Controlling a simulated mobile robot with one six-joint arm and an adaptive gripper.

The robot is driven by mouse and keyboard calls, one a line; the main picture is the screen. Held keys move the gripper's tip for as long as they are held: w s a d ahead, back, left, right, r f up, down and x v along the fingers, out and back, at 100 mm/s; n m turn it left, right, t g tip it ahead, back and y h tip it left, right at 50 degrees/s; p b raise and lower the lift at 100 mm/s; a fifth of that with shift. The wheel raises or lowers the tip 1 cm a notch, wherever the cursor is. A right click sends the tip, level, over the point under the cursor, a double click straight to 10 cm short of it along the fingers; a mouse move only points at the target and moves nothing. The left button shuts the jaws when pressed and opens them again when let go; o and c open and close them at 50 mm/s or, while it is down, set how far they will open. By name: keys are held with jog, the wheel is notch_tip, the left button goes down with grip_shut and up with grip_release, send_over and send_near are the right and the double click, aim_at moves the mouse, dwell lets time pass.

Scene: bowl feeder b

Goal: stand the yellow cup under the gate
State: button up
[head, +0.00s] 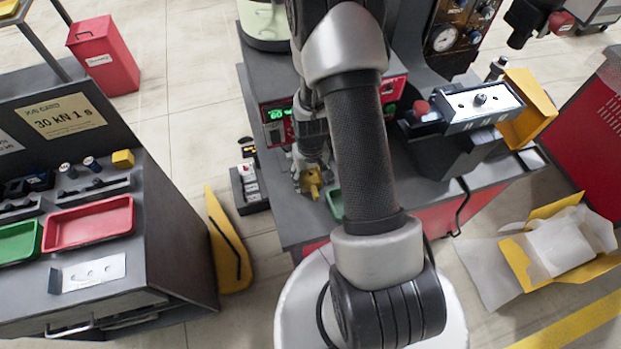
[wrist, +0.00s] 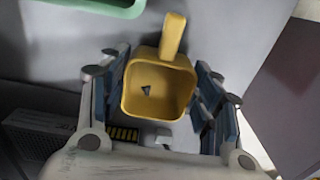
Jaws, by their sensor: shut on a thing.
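The yellow cup (head: 314,184) is between the fingers of my gripper (head: 308,178), over the left front part of the dark bench. In the wrist view the cup (wrist: 159,88) shows its square open mouth, with its handle pointing to the top of the picture. The fingers (wrist: 160,95) close on it from both sides. A small dark spot or piece shows inside the cup; I cannot tell which. I cannot make out the gate; my arm hides the middle of the bench. Whether the cup touches the bench is unclear.
A green tray (head: 335,204) lies close to the cup, partly behind my arm; its edge shows in the wrist view (wrist: 110,6). A red control box (head: 277,114) with a green display stands behind the gripper. A feeder base (head: 265,40) is further back.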

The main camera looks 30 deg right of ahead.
jog(key=o, duration=1.2)
jog(key=shift+f, duration=0.2)
